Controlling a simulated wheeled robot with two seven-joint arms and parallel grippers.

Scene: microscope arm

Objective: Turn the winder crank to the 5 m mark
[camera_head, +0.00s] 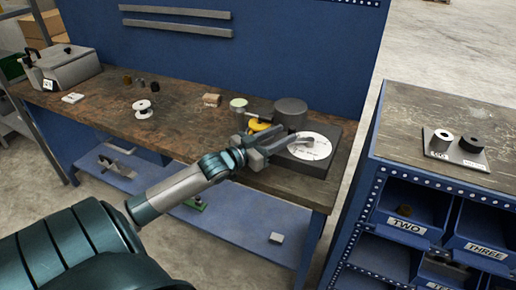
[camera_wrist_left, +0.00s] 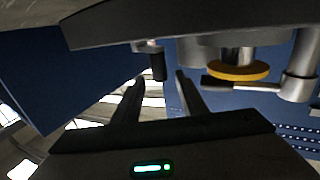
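The winder (camera_head: 343,132) sits at the right end of the wooden workbench, with a dark base, a dark drum (camera_head: 290,113) and a white dial (camera_head: 311,146) with marks too small to read. A grey crank part (camera_head: 300,141) shows over the dial, partly behind my gripper. My left gripper (camera_head: 277,144) is open beside the dial. In the left wrist view, a dark upright knob (camera_wrist_left: 158,66) appears in the gap between its fingertips (camera_wrist_left: 159,78); I cannot tell whether they touch it. A yellow disc (camera_wrist_left: 240,72) shows to the right. My right gripper is out of view.
A white spool (camera_head: 143,109) and small parts lie left on the bench. A blue bin cabinet (camera_head: 367,180) stands at right. The bench's middle is mostly clear.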

